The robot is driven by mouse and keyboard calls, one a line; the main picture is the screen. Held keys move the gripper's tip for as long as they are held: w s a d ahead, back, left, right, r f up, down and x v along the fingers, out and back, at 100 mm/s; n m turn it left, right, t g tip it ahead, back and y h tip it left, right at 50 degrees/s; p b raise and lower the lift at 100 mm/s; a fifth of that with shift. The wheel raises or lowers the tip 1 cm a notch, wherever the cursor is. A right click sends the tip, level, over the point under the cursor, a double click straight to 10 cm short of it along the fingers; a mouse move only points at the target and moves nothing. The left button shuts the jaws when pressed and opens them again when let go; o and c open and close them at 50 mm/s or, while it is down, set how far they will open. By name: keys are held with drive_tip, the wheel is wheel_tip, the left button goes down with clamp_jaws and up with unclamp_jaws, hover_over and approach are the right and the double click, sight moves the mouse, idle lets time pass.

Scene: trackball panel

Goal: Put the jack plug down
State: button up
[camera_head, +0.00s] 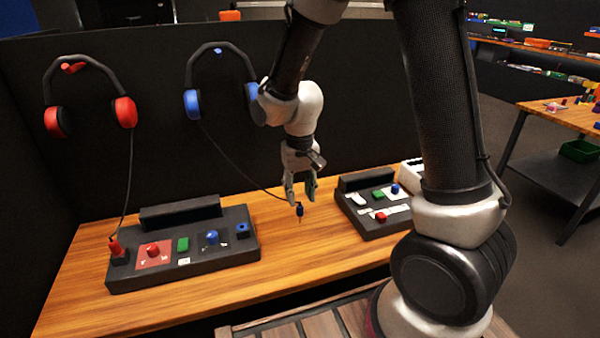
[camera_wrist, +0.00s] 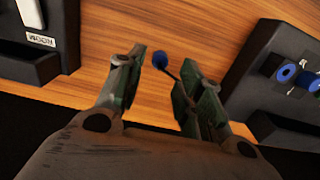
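The blue jack plug (camera_head: 299,210) is just below the fingertips of my gripper (camera_head: 301,197), with its tip pointing down, over the wooden table (camera_head: 285,250). In the wrist view the blue plug (camera_wrist: 160,60) shows in the gap between the two fingers, near their tips, and its dark cable runs towards the right finger. My gripper is open, with no finger clearly pressing on the plug. I cannot tell whether the plug touches the table. Its cable leads up to the blue headphones (camera_head: 192,104) on the dark partition.
A control panel (camera_head: 185,265) with red, green and blue controls stands at left, with a red plug (camera_head: 116,248) in it. Another panel (camera_head: 376,228) stands at right. Red headphones (camera_head: 125,112) hang on the partition. Bare table lies between the panels.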

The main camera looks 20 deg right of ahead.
sight(300, 202)
wheel_tip(300, 202, up, 8)
drive_tip(key=s+d+r+t, duration=0.2)
drive_tip(key=s+d+r, duration=0.4)
drive_tip(key=d+r, duration=0.25)
drive_tip(key=s+d+r+t, duration=0.1)
drive_tip(key=s+d+r, duration=0.1)
drive_tip(key=s, duration=0.4)
drive_tip(key=s+d+r+t, duration=0.1)
drive_tip(key=s+d+r, duration=0.1)
drive_tip(key=s+d, duration=0.2)
drive_tip(key=s, duration=0.3)
drive_tip(key=shift+d+r, duration=0.2)
drive_tip(key=shift+r, duration=0.15)
idle(5.1)
